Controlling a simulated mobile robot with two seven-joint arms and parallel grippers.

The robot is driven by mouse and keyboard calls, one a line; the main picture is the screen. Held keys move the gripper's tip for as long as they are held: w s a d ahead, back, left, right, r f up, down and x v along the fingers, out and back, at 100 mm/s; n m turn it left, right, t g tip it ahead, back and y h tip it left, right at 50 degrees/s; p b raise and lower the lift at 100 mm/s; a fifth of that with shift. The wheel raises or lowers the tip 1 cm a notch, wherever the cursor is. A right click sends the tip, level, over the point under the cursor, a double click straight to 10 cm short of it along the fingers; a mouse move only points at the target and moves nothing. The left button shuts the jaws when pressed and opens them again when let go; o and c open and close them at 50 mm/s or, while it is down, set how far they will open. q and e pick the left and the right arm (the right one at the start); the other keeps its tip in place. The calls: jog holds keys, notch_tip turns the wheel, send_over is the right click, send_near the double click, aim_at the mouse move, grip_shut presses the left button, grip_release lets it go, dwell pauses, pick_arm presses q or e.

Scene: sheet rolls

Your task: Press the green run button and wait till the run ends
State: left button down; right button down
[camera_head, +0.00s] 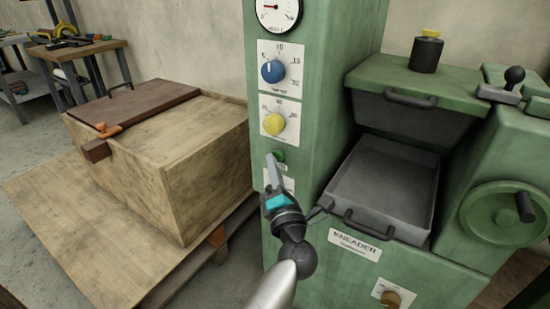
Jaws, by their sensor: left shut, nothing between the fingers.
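The green run button (279,155) is on the front of the green machine's tall column, below the yellow knob. My left gripper (270,158) is shut and empty, its fingertips at the button's left edge in the picture. I cannot tell whether the tips touch the button or stop just in front of it. The gripper covers part of the button and part of the white label (289,183) below it. My right gripper is not in view.
The column carries a gauge (278,10), a blue knob (273,71) and a yellow knob (274,124). A grey tray (416,224) with a handle sits in the kneader. A handwheel (503,213) is at right. A wooden crate (212,185) stands left on a pallet.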

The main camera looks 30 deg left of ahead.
pick_arm(q)
jog(key=shift+w, duration=0.15)
dwell(0.4)
jog(key=shift+s+p, duration=0.4)
jog(key=shift+s, duration=0.55)
jog(key=s+p, duration=0.1)
jog(key=s, duration=0.4)
jog(key=shift+a+p, duration=0.2)
jog(key=shift+p, duration=0.2)
